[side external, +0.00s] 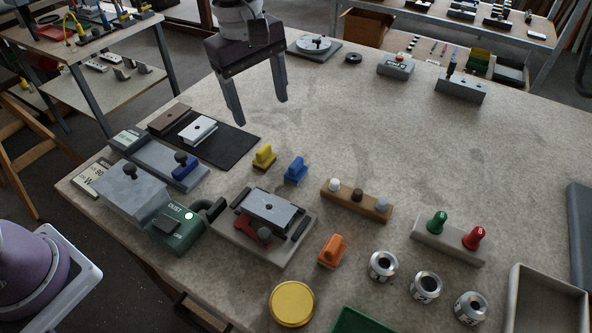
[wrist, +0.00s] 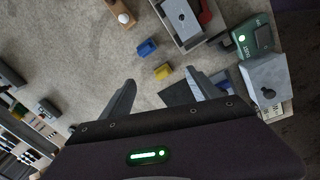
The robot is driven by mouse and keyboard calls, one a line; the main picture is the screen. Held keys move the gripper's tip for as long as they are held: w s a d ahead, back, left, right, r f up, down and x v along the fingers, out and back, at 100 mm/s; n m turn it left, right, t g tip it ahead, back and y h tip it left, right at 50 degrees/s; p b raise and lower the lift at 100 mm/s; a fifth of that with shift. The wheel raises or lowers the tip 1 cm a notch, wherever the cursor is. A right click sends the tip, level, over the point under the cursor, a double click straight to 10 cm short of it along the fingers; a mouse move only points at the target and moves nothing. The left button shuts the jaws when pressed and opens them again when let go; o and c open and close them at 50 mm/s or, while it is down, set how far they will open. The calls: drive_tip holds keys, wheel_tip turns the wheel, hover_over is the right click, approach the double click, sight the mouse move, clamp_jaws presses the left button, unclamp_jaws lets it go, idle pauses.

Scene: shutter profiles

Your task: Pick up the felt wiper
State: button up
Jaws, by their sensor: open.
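No part is plainly marked as the felt wiper. Three small blocks with raised grips could be it, but I cannot tell which: a yellow one (side external: 264,156), a blue one (side external: 295,170) and an orange one (side external: 331,251). My gripper (side external: 260,111) is open and empty, high above the bench on the far side of the yellow block. In the wrist view the yellow block (wrist: 162,71) shows between the fingertips, well below them, with the blue block (wrist: 147,47) just beyond.
A black mat (side external: 228,144) carries a brown and a white block. A grey fixture (side external: 224,232) and green dust unit (side external: 178,230) stand nearby. A wooden peg strip (side external: 357,205), several cans, a yellow lid (side external: 292,304) and a tray (side external: 520,300) lie nearer. The bench's far middle is clear.

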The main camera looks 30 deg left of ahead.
sight(296, 162)
drive_tip(key=w+d+f+n, duration=0.1)
drive_tip(key=f, duration=0.2)
drive_tip(key=w+d+f+n, duration=0.1)
drive_tip(key=w+d+f, duration=0.1)
drive_tip(key=f, duration=0.2)
drive_tip(key=w+d+f+n+g, duration=0.1)
drive_tip(key=f+n, duration=0.1)
drive_tip(key=f, duration=0.2)
drive_tip(key=shift+w+d+y, duration=0.25)
drive_tip(key=shift+d+y, duration=0.05)
drive_tip(key=shift+d, duration=0.1)
wheel_tip(296, 162, down, 8)
drive_tip(key=shift+a+r, duration=0.1)
drive_tip(key=shift+r, duration=0.15)
drive_tip(key=c, duration=1.5)
wheel_tip(296, 162, up, 10)
drive_tip(key=shift+r, duration=0.1)
